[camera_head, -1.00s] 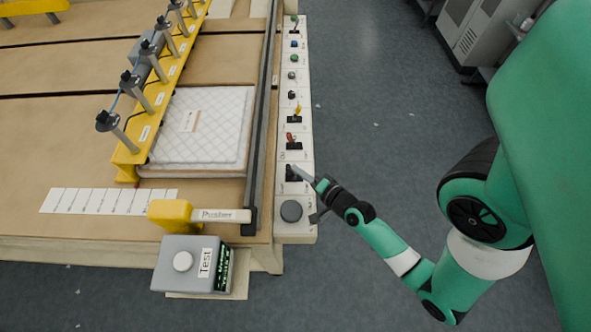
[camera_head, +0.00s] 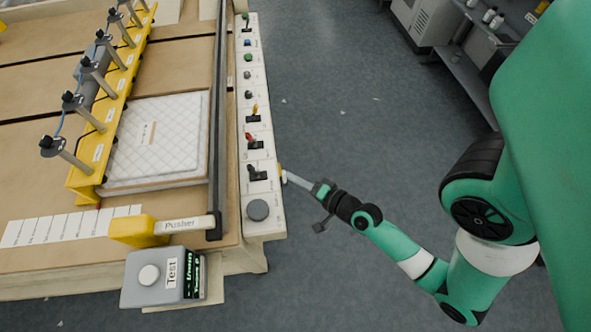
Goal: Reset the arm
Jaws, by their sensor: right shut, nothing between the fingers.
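My right gripper (camera_head: 290,176) is shut and empty. Its tip is at the right edge of the white control panel (camera_head: 274,222), beside the black lever switch (camera_head: 256,173). I cannot tell whether the tip touches the panel edge. My right arm reaches in from the right side. My left gripper is not in view.
The panel also carries a red lever (camera_head: 250,140), a yellow lever (camera_head: 254,110) and a large grey knob (camera_head: 258,210). A quilted white pad (camera_head: 160,135) lies on the table beside a yellow rack (camera_head: 85,183). A grey Test box (camera_head: 150,275) stands in front. Open floor lies right.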

